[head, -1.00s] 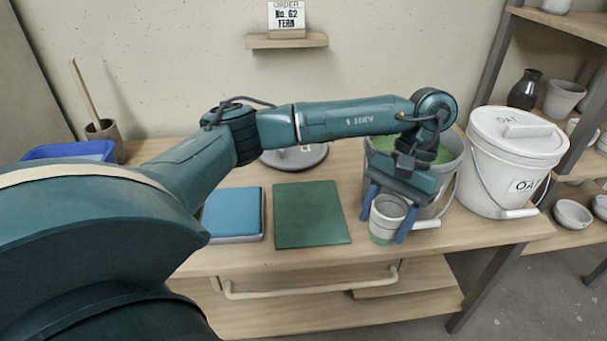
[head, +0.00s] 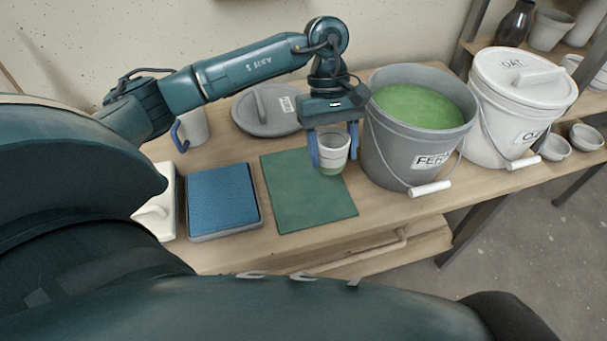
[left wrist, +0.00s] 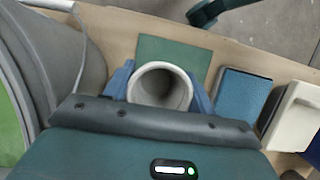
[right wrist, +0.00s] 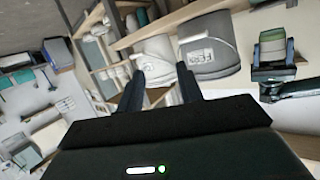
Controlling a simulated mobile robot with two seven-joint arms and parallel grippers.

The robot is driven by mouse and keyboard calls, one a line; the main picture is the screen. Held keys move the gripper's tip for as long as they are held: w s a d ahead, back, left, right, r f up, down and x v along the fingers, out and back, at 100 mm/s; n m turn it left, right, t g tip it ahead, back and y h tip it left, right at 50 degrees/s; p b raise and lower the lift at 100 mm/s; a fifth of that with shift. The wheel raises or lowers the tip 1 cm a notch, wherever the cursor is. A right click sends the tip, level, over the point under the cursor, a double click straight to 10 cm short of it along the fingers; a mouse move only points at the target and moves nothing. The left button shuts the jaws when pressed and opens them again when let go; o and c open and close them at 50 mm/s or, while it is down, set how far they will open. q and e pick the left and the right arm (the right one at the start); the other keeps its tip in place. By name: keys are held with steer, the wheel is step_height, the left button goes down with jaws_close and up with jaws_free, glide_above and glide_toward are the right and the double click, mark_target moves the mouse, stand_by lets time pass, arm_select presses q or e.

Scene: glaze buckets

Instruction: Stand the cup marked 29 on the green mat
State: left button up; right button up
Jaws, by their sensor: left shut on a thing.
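A small pale cup (head: 333,154) with a green lower end is upright between the blue fingers of my left gripper (head: 333,150), which is shut on it. The cup is at the back right part of the green mat (head: 312,205); I cannot tell how high it is above it. The left wrist view looks into the cup's open top (left wrist: 160,88), with the mat (left wrist: 172,50) beyond it. No number on the cup is readable. My right gripper (right wrist: 165,92) shows in the right wrist view, fingers apart and empty, facing the buckets.
The grey FERN bucket (head: 388,150) of green glaze stands close right of the cup, with the white OAT bucket (head: 520,95) beyond. A grey lid (head: 262,118) lies behind the mat. A blue pad (head: 222,197) is left of the mat. The mat's front is clear.

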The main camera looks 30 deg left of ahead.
mark_target(319, 140)
arm_select(q)
steer(key=a+n+t, duration=0.1)
steer(key=n, duration=0.1)
steer(key=a+n+t, duration=0.1)
steer(key=n, duration=0.2)
steer(key=a+n+t+h+p, duration=0.1)
steer(key=n, duration=0.2)
steer(key=shift+r, duration=0.3)
steer(key=f+n, duration=0.1)
steer(key=a+f+n+t, duration=0.1)
steer(key=f+n, duration=0.1)
steer(key=a+f+n+t, duration=0.1)
steer(key=n, duration=0.1)
steer(key=shift+f, duration=0.4)
step_height(319, 140, down, 4)
steer(key=shift+r, duration=0.15)
steer(key=shift+f, duration=0.3)
steer(key=shift+w, duration=0.1)
steer(key=shift+f+b, duration=0.2)
steer(key=shift+b, duration=0.1)
steer(key=o, duration=1.1)
steer(key=shift+r, duration=0.1)
